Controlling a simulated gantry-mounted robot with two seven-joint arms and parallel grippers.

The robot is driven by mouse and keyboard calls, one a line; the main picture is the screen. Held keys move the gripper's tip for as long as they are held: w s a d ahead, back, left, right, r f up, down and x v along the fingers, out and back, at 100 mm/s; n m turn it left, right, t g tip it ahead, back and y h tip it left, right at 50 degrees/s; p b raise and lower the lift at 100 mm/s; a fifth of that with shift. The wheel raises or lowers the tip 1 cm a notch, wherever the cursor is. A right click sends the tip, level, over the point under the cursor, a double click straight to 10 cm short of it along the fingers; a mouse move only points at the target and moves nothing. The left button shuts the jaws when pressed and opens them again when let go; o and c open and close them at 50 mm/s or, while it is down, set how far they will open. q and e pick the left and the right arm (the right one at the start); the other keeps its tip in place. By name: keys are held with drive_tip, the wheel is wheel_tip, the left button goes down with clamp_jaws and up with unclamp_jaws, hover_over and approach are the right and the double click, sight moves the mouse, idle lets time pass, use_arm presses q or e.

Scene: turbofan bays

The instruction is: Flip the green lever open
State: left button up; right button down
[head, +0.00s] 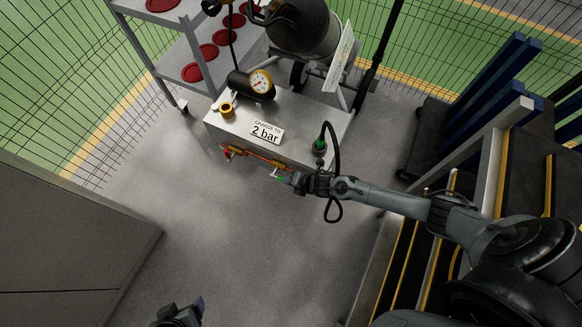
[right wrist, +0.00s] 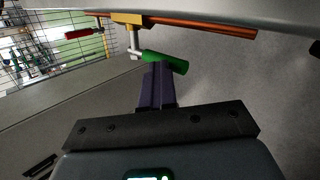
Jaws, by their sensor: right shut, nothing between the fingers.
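The green lever (head: 281,177) is at the front of the metal box, near the right end of the copper pipe. In the right wrist view its green handle (right wrist: 177,63) lies slightly tilted, joined by a metal stem to a brass valve body (right wrist: 127,19). My right gripper (head: 292,180) is shut and empty. In the right wrist view its dark fingertips (right wrist: 158,66) are right at the green handle and overlap its left part; I cannot tell whether they touch. My left gripper (head: 190,311) is partly in view at the bottom edge, away from the box; its jaws are unclear.
A red lever (head: 228,154) sits on the left of the copper pipe (right wrist: 205,27). The metal box (head: 222,127) carries a gauge (head: 261,82), a "2 bar" sign (head: 267,131) and a green connector (head: 320,145) with a black hose. The floor in front is clear.

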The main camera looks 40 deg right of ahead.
drive_tip(key=s+f+p+v, duration=0.1)
drive_tip(key=p+v, duration=0.9)
drive_tip(key=v, duration=0.2)
drive_tip(key=shift+s+f+p, duration=0.2)
drive_tip(key=shift+s+p, duration=0.1)
drive_tip(key=shift+p, duration=0.05)
